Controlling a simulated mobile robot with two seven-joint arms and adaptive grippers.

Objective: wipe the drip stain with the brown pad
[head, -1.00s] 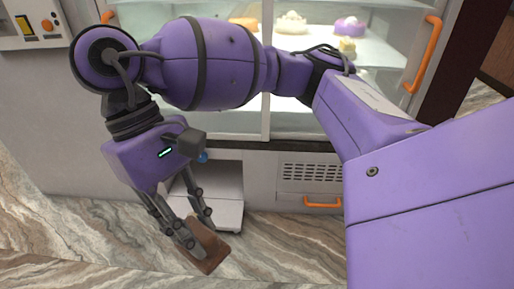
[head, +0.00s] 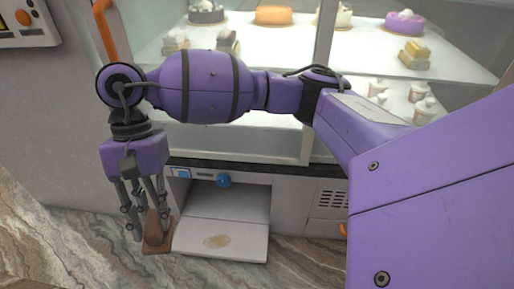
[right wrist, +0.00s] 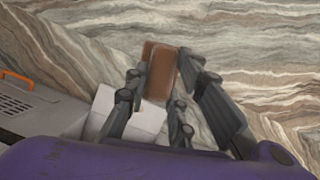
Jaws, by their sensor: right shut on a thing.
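The drip stain (head: 216,241) is a pale tan patch on the white shelf (head: 198,252) that juts out at the bottom of the display counter. My right gripper (head: 147,222) points down, just left of this shelf, and is shut on the brown pad (head: 156,238). The pad is tilted and apart from the stain. In the right wrist view the pad (right wrist: 160,72) sits between the fingers (right wrist: 160,92), above the marble floor, with the white shelf (right wrist: 128,122) partly hidden behind a finger. My left gripper is not in view.
A glass display case (head: 285,45) with sweets stands behind my arm. A blue knob (head: 223,181) sits above the open niche over the shelf. A vent grille (head: 333,203) and orange handle (head: 343,229) are to the right. The marble floor (head: 300,268) in front is clear.

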